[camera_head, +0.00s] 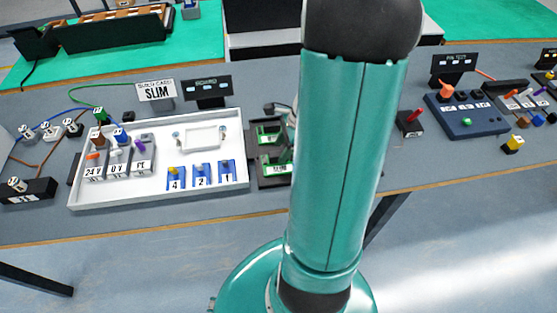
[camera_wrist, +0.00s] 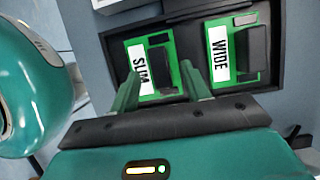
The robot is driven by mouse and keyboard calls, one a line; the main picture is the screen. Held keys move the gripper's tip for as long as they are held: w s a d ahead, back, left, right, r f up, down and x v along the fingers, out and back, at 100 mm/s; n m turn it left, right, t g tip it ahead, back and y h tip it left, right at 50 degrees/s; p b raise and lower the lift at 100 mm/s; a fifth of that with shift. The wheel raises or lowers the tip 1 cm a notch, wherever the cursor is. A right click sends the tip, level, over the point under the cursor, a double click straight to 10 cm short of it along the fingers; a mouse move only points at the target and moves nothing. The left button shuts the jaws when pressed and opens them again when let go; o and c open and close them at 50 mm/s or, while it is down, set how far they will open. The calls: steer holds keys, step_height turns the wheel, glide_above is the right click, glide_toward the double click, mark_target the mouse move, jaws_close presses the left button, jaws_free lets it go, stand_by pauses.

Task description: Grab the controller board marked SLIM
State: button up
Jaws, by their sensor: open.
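In the wrist view the green controller board marked SLIM (camera_wrist: 141,68) lies in a dark tray, with a white label and a black block on it. Beside it on the right lies a green board marked WIDE (camera_wrist: 220,54). My gripper (camera_wrist: 160,72) is open, its two green fingers apart and pointing at the SLIM board, with nothing between them. I cannot tell whether the fingertips touch the board. In the head view two green boards show in the tray (camera_head: 254,170), partly hidden by my arm. Their labels are too small to read there.
A build card reading SLIM (camera_head: 157,91) stands behind the white panel tray (camera_head: 160,197), which holds terminals and numbered blue blocks. A blue control box (camera_head: 468,127) and small parts sit to the right. The bench front edge is clear.

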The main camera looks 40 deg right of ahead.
steer(key=shift+x, duration=0.95)
steer(key=shift+c, duration=0.5)
jaws_close()
